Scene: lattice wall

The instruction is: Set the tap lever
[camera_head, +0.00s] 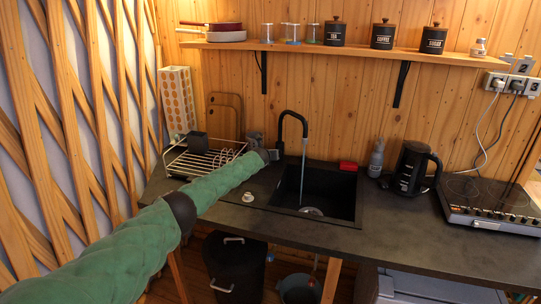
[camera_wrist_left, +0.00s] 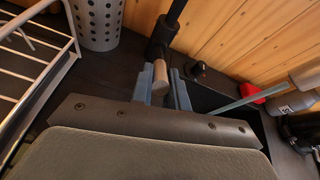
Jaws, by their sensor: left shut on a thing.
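The black tap (camera_head: 282,128) stands at the left back of the sink (camera_head: 340,190), with a pale stream of water (camera_head: 301,165) falling from its spout into the basin. The tap body (camera_wrist_left: 160,42) also shows in the left wrist view, with a wooden lever end (camera_wrist_left: 160,78) pointing towards me. My left gripper (camera_head: 272,155) reaches in from the left to the tap's base. In the wrist view its two blue-grey fingers (camera_wrist_left: 162,88) sit on either side of the lever and are shut on it. In the head view the gripper hides the lever. My right gripper is not in view.
A dish rack (camera_head: 200,160) stands close left of my gripper. A red sponge (camera_head: 348,166), a grey bottle (camera_head: 376,160) and a black kettle (camera_head: 410,168) stand right of the tap. A shelf (camera_head: 350,50) with jars runs above. The front of the counter (camera_head: 400,235) is clear.

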